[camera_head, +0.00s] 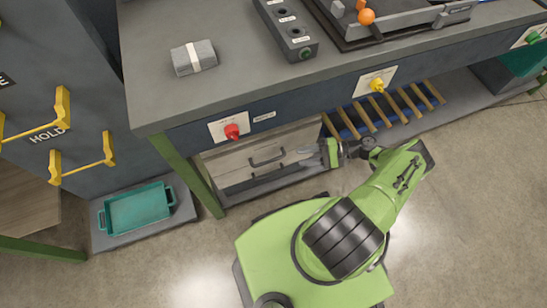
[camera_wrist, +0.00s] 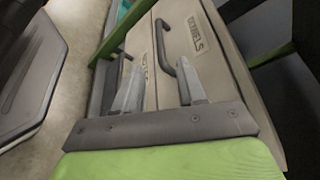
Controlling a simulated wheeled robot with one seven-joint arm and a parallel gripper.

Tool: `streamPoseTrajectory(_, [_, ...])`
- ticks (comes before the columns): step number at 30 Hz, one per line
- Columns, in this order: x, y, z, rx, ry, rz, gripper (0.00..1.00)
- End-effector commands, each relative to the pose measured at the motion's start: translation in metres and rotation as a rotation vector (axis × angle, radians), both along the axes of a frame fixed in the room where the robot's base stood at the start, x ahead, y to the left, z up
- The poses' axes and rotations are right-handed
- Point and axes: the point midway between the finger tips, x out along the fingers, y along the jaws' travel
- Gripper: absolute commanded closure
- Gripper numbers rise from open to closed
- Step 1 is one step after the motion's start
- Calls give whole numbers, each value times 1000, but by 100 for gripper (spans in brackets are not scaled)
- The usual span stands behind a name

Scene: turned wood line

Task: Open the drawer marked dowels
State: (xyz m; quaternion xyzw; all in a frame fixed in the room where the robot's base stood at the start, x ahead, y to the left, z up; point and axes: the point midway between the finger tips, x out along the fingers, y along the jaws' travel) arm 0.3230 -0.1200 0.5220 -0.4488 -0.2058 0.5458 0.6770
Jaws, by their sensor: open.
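In the wrist view, the dowels drawer (camera_wrist: 205,65) is a pale grey front with a label ending in "ELS" and a dark bar handle (camera_wrist: 165,42). The front looks closed. In the head view it appears to be the upper drawer (camera_head: 235,160) under the bench, with its handle (camera_head: 267,161) showing. My gripper (camera_wrist: 160,62) is open, its two fingers apart and nothing held. The near end of the handle shows just at the right fingertip; I cannot tell whether they touch. In the head view my gripper (camera_head: 306,157) is just right of the drawer handle.
A second drawer (camera_wrist: 140,45) lies below, its label partly hidden by my finger. A bench leg (camera_head: 188,172) stands left of the drawers. A slatted rack (camera_head: 385,108) is to the right. A teal tray (camera_head: 137,210) sits low at left. Open floor lies in front.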

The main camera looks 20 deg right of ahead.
Motion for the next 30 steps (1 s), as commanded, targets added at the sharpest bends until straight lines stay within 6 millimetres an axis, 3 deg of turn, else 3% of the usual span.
streamPoseTrajectory(6, [17, 53, -12, 1, 2, 6, 60])
streamPoseTrajectory(12, [30, 91, -21, 1, 2, 4, 60])
streamPoseTrajectory(16, [34, 101, -24, -1, 2, 2, 60])
streamPoseTrajectory(24, [35, 103, -24, -1, 2, 1, 61])
streamPoseTrajectory(30, [35, 102, -24, -1, 2, 1, 92])
